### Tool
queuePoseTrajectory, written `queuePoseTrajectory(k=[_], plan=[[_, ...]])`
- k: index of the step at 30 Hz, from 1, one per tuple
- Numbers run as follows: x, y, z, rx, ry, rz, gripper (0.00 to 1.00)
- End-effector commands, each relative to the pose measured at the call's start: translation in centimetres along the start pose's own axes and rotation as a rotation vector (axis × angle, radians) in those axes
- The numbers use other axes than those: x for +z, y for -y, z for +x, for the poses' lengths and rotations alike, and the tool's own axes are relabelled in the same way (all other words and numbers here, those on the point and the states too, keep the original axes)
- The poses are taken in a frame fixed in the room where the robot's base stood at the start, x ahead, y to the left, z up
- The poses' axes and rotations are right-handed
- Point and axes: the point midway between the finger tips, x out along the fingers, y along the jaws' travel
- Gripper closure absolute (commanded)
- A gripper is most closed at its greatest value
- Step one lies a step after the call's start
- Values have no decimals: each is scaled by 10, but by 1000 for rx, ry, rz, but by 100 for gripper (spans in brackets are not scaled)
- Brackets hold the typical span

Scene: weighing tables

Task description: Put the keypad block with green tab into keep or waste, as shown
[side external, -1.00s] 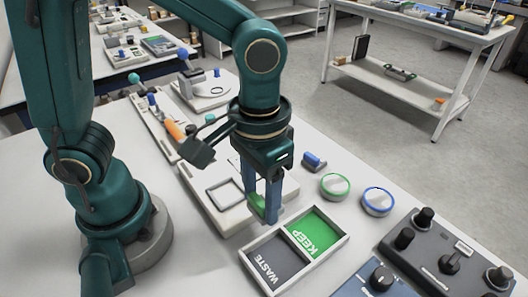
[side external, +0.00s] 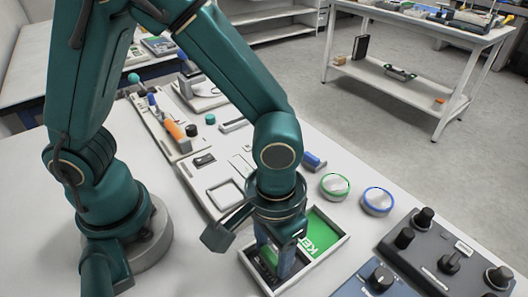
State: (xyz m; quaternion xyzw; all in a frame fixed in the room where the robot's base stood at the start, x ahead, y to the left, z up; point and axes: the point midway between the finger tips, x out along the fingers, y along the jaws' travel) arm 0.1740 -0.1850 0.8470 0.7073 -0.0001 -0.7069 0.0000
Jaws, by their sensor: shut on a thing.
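The two-part tray (side external: 322,258) lies flat on the table, with a green KEEP compartment (side external: 321,231) on the right and a dark WASTE compartment on the left. My gripper (side external: 275,262) points down at the WASTE compartment and hides its lettering. It is shut on the keypad block (side external: 268,254), of which only a bit of green shows between the blue fingers. The fingers and arm hide the rest of the block. I cannot tell whether the block touches the tray floor.
A white fixture board (side external: 224,196) lies behind my gripper. Round pieces with a green ring (side external: 335,186) and a blue ring (side external: 377,201) stand right of the tray, near a blue-topped piece (side external: 314,161). A dark knob panel (side external: 440,252) and a blue knob box (side external: 372,281) stand at front right.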

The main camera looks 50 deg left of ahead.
Motion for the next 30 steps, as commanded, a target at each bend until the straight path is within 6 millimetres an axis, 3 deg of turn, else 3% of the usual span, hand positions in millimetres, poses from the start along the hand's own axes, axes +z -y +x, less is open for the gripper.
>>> queuePoseTrajectory(k=[3,4,17,30], plan=[[0,0,3,-1,1,0,100],[0,0,3,0,0,0,35],[-1,0,-4,3,-3,0,34],[-1,-1,-87,5,-6,0,34]])
